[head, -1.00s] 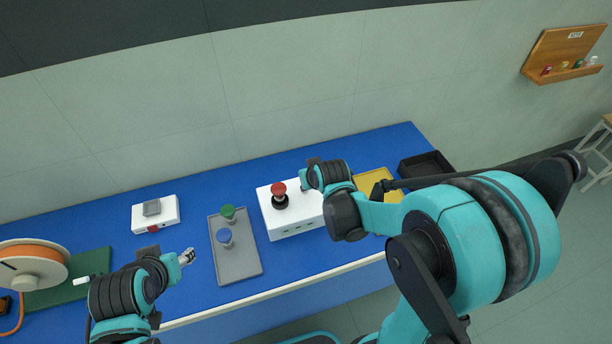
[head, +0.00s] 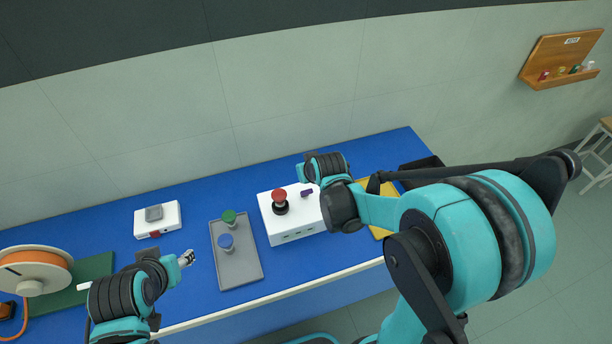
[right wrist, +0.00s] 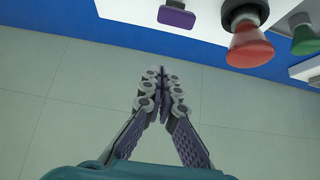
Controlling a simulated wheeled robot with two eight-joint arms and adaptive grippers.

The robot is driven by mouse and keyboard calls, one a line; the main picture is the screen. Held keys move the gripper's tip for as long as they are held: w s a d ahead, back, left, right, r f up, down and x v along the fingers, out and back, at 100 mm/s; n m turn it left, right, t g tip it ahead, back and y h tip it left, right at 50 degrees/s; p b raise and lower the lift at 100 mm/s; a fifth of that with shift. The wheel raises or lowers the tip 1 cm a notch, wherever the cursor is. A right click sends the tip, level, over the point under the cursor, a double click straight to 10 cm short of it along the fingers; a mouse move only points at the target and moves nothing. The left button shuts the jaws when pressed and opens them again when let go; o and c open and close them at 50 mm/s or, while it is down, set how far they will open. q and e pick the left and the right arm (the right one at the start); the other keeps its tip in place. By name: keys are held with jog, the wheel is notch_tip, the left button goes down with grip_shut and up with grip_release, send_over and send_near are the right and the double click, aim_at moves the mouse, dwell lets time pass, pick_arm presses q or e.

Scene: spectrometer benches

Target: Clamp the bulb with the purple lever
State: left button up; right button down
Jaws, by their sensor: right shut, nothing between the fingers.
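The white box (head: 290,238) stands on the blue bench. A bulb with a red top (head: 279,195) stands upright in a black socket on it. The purple lever (head: 307,193) is on the box top, just right of the bulb. The right wrist view also shows the purple lever (right wrist: 177,18) and the red bulb (right wrist: 250,46). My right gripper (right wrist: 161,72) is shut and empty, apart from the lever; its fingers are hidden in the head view. My left gripper (head: 188,258) is left of the grey tray, too small to judge.
The grey tray (head: 240,271) holds a green-topped bulb (head: 229,217) and a blue-topped bulb (head: 226,241). A white device (head: 171,218) and an orange spool (head: 30,268) are further left. A yellow tray (head: 380,232) lies right of the box, partly hidden by my right arm.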

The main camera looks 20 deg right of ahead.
pick_arm(q)
jog(key=r+p, duration=0.3)
jog(key=shift+w+r, duration=0.15)
jog(key=shift+w, duration=0.05)
pick_arm(e)
jog(key=v, duration=0.9)
jog(key=shift+s+r, duration=0.2)
pick_arm(q)
jog(key=shift+w, duration=0.1)
pick_arm(e)
jog(key=shift+w, duration=0.1)
pick_arm(q)
notch_tip(320, 180, down, 11)
jog(key=b, duration=1.1)
pick_arm(e)
jog(key=s+f, duration=0.3)
jog(key=s, duration=0.4)
jog(key=s+f, duration=0.4)
jog(key=s, duration=0.3)
jog(key=shift+s+a+f+g, duration=0.15)
jog(key=shift+s+f+g, duration=0.05)
jog(key=shift+s+g, duration=0.2)
